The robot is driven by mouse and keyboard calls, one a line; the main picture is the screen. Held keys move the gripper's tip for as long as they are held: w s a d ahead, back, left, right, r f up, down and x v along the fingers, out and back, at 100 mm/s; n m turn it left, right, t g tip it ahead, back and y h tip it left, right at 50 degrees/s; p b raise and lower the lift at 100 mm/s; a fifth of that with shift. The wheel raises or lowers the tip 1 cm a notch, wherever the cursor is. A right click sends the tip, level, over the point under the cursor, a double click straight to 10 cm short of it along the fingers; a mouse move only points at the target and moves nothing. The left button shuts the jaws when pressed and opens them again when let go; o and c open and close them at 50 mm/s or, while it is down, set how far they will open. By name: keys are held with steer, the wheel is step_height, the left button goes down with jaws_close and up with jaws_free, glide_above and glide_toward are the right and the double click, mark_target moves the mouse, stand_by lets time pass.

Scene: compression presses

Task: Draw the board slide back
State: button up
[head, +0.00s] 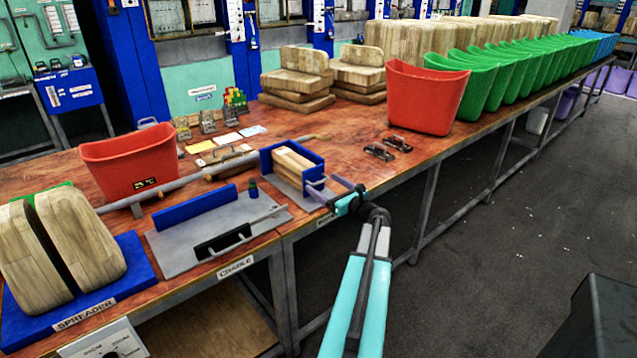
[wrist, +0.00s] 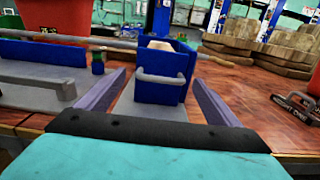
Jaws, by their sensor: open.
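A blue holder (head: 272,163) with pale wooden boards (head: 296,163) in it sits on a grey plate on the wooden bench; it looks like the board slide. In the wrist view its blue front (wrist: 163,92) faces me and carries a grey bar handle (wrist: 160,77). My gripper (head: 324,188) is open at the bench's front edge, just in front of this holder. In the wrist view its two purple fingers (wrist: 158,88) stand on either side of the handle, apart from it. Nothing is held between them. In the head view the handle is hard to make out behind the fingers.
A red bin (head: 130,165) stands left, another (head: 425,97) right.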

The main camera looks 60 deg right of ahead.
mark_target(319, 182)
steer(key=shift+x, duration=1.65)
steer(key=c, duration=1.3)
steer(key=shift+a, duration=0.15)
